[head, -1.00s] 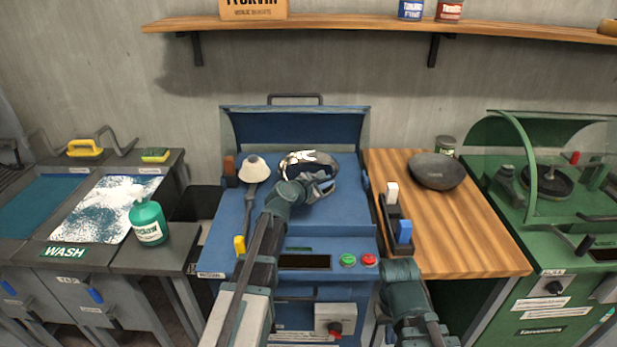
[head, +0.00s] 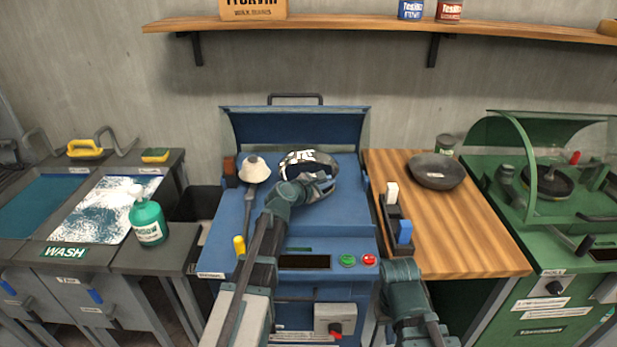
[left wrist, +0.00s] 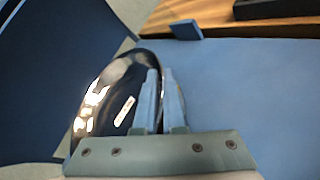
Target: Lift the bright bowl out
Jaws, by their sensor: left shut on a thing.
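The bright bowl (head: 309,158), shiny with white and dark reflections, is at the back of the blue machine (head: 345,222), below its raised lid. In the left wrist view the bowl (left wrist: 118,92) looks dark and glossy and stands steeply tilted. My left gripper (head: 325,187) is shut on its rim. The two blue fingers (left wrist: 161,85) overlap the bowl's right edge. I cannot tell whether the bowl touches the machine. My right arm is at the lower right of the blue machine, and its fingers do not show.
A dark bowl (head: 436,171) sits on the wooden table (head: 480,235) at right. A green bottle (head: 148,220) stands at left.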

